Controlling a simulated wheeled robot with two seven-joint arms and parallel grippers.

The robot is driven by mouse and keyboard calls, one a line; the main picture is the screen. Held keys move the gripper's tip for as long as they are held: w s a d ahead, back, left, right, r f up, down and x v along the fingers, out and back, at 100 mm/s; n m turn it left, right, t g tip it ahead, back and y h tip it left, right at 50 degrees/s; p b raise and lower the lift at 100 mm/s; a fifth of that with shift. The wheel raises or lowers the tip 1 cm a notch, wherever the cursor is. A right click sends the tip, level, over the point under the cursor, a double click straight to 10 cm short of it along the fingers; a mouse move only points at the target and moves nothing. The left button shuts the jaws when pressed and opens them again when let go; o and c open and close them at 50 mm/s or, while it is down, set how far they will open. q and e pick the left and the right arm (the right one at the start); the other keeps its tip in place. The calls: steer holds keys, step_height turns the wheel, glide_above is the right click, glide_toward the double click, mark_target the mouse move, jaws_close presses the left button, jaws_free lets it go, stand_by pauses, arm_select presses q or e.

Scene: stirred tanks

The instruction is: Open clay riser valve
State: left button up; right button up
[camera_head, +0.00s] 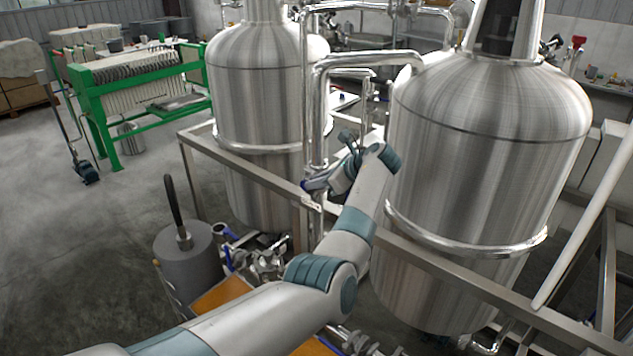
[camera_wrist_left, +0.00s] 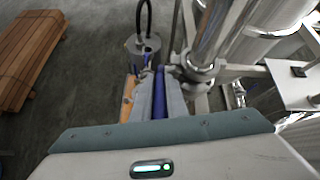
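The riser is an upright steel pipe between the two tanks, and it also shows in the left wrist view (camera_wrist_left: 210,35). A blue valve handle (camera_head: 312,184) is at this pipe, partly hidden by my gripper. My left gripper (camera_head: 322,180) is at the pipe, its arm reaching in from the lower left. In the left wrist view the blue handle (camera_wrist_left: 160,98) fills the narrow gap between the two pale fingers, which appear shut on it. The valve body is mostly hidden. My right gripper is not in view.
Steel tanks stand at left (camera_head: 258,110) and right (camera_head: 480,150). A steel frame rail (camera_head: 245,168) runs in front of them. A grey cylinder with a black handle (camera_head: 188,265) and more blue-handled valves (camera_head: 228,235) are low at left. A green filter press (camera_head: 105,100) stands behind open floor.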

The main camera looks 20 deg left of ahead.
arm_select(q)
steer(key=o, duration=0.4)
steer(key=shift+f, duration=0.1)
steer(key=shift+c, duration=0.2)
steer(key=shift+b+v, duration=0.45)
steer(key=shift+v, duration=0.3)
steer(key=b+v, duration=0.6)
steer(key=v, duration=0.9)
steer(key=shift+d+r, duration=0.2)
steer(key=shift+d, duration=0.1)
steer(key=shift+s, duration=0.15)
